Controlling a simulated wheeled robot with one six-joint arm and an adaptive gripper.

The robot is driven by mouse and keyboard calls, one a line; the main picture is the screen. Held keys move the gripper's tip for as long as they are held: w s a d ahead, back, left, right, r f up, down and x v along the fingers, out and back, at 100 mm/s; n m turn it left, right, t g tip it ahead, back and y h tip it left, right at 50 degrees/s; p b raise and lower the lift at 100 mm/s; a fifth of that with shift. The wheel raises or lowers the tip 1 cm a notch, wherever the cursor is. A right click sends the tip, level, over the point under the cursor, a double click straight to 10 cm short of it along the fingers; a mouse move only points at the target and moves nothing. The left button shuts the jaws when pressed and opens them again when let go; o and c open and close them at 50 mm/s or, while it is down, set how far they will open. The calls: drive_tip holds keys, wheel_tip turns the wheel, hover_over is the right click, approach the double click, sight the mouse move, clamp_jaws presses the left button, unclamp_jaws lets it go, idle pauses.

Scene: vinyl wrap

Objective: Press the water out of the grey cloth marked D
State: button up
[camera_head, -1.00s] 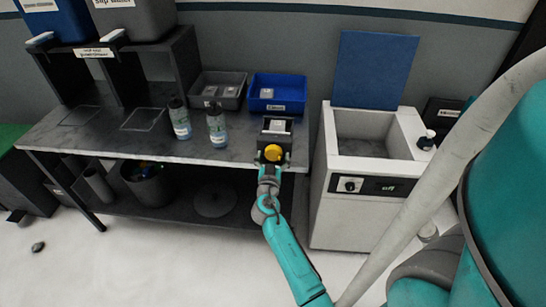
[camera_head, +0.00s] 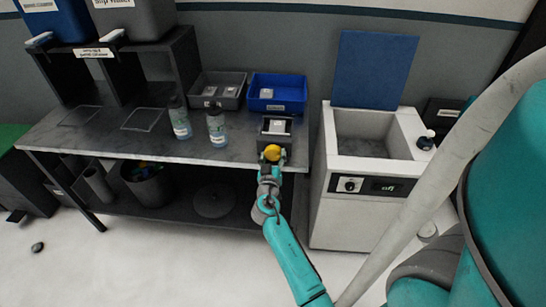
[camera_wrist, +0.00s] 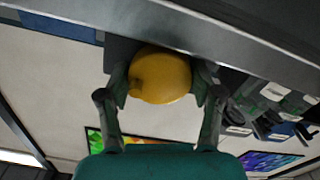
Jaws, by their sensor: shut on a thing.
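My gripper (camera_head: 272,158) is shut on a round yellow knob (camera_head: 272,152) at the front edge of the bench. In the wrist view the yellow knob (camera_wrist: 160,75) sits between both fingers. Just behind it on the bench stands a small dark box-like press (camera_head: 288,138). A pale grey piece (camera_head: 277,126) shows in its top; I cannot tell whether it is the cloth or a plate. No mark D can be read. How the knob joins the press is hidden by my gripper.
A grey tray (camera_head: 233,103) and a blue tray (camera_head: 290,107) with small pale items stand behind. Two bottles (camera_head: 217,128) stand left on the bench (camera_head: 110,143). A white machine with an open basin (camera_head: 375,165) and its dial panel is to the right.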

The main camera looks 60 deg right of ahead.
drive_tip(key=shift+n, duration=0.4)
drive_tip(key=o, duration=1.1)
drive_tip(key=shift+o, duration=0.2)
drive_tip(key=v, duration=1.2)
